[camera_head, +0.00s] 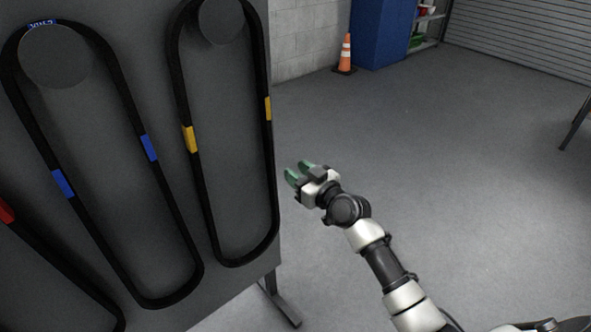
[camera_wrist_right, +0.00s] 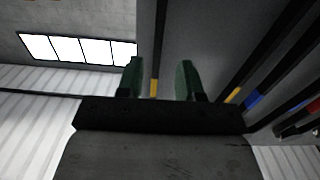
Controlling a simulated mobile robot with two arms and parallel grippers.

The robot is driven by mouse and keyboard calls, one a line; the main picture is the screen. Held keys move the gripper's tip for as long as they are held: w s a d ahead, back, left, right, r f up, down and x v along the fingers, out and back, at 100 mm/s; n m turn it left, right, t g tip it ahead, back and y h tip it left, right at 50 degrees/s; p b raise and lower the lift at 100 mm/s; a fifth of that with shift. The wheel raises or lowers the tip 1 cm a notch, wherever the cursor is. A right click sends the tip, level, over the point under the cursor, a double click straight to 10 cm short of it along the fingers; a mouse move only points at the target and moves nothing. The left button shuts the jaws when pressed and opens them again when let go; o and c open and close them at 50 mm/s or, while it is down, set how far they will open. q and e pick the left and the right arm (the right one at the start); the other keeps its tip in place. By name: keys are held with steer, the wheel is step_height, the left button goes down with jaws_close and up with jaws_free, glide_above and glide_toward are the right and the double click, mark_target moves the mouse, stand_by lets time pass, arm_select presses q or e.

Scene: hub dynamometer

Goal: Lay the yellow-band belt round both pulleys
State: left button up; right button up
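The yellow-band belt (camera_head: 273,165) is a long black loop with two yellow bands. It hangs from a round grey peg (camera_head: 221,20) on a dark upright board. My right gripper (camera_head: 298,170) has green fingers, which are spread apart and empty. It is to the right of the belt's right strand, below the band's height in the head view. In the right wrist view one strand with a yellow band (camera_wrist_right: 155,87) shows between the open fingers (camera_wrist_right: 159,80), seemingly beyond them. My left gripper is not in view. No pulleys are identifiable in these views.
A blue-band belt (camera_head: 150,148) hangs left of the yellow-band belt, and a red-band belt (camera_head: 6,212) hangs at the far left. The board's foot (camera_head: 280,300) sticks out low. An orange cone (camera_head: 346,54) and blue cabinet (camera_head: 381,30) stand far back.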

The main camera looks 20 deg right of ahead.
mark_target(272, 152)
steer(key=b+x, duration=0.4)
steer(key=x, duration=0.6)
steer(key=shift+w+r, duration=0.15)
steer(key=shift+w, duration=0.05)
steer(key=shift+b+x, duration=0.5)
steer(key=shift+x, duration=0.3)
steer(key=shift+r, duration=0.2)
jaws_close()
steer(key=shift+r, duration=0.1)
